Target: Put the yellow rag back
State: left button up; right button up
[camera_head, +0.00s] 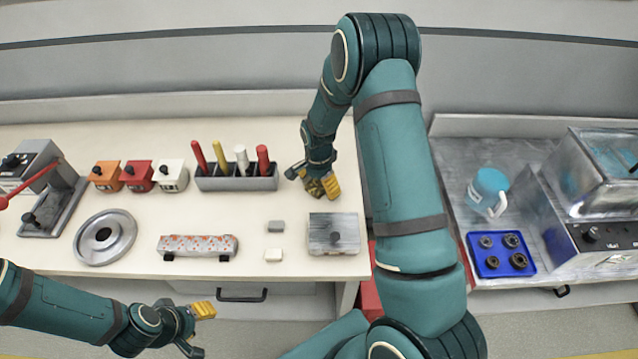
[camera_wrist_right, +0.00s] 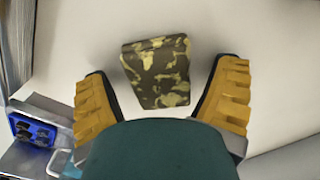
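The rag (camera_wrist_right: 158,72) shows in the right wrist view as a folded, dark brown-olive piece with yellow patches, lying on the white worktop. My right gripper (camera_wrist_right: 162,100) is open, with one yellow-padded finger on each side of the rag and a gap to both. In the head view my right gripper (camera_head: 314,180) is low over the back right of the worktop, and the rag (camera_head: 313,188) is partly hidden under it. My left gripper (camera_head: 198,328) is empty and looks open, in front of the worktop's front edge at the lower left.
A grey rack (camera_head: 236,184) with upright red, yellow and white sticks stands left of my right gripper. A grey metal block (camera_head: 334,246) sits in front of it. A blue tray (camera_head: 500,266) and a blue mug (camera_head: 489,188) are on the right bench.

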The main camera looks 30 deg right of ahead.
aim_at(319, 183)
jog(key=shift+r, duration=0.1)
jog(key=shift+r, duration=0.3)
notch_tip(319, 183, up, 12)
jog(key=p, duration=0.1)
jog(key=shift+f, duration=0.25)
dwell(0.4)
